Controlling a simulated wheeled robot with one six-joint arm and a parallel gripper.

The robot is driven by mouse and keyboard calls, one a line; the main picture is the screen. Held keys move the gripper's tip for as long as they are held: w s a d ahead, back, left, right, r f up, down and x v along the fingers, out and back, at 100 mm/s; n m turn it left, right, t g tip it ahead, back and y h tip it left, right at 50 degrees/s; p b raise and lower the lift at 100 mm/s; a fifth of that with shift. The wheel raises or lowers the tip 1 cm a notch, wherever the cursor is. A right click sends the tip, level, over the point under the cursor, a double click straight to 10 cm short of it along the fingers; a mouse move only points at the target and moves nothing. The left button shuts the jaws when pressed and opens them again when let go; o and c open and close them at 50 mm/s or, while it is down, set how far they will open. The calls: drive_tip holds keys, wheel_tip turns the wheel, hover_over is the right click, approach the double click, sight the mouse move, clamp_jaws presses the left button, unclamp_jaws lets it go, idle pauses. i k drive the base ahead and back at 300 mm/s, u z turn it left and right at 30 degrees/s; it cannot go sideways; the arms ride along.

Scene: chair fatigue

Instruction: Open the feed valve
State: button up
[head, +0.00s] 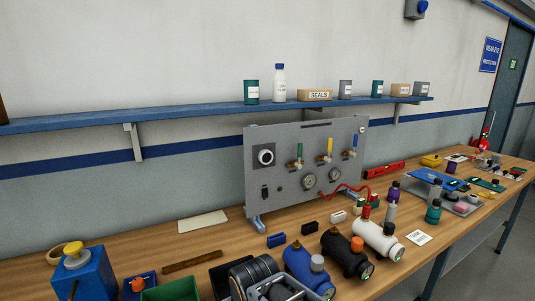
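A grey upright panel (280,178) stands on the bench against the wall. It bears three small brass valves in a row: one with a green handle (299,151), one with a yellow handle (330,146) and one with a blue handle (355,141). All three handles point roughly upward. Any labels naming the valves are too small to read, so I cannot tell which is the feed valve. Two round gauges, a left one (309,181) and a right one (335,174), sit below the valves.
A red hose (345,188) curves from the panel's lower right. Blue (305,270), black (345,253) and pale (380,237) cylindrical units crowd the bench in front, beside a dark ribbed object (250,277). A blue shelf (190,112) with bottles and boxes runs above.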

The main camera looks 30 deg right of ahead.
sight(300, 155)
drive_tip(key=u, duration=2.3)
drive_tip(key=k, duration=1.2)
drive_tip(key=z, duration=2.05)
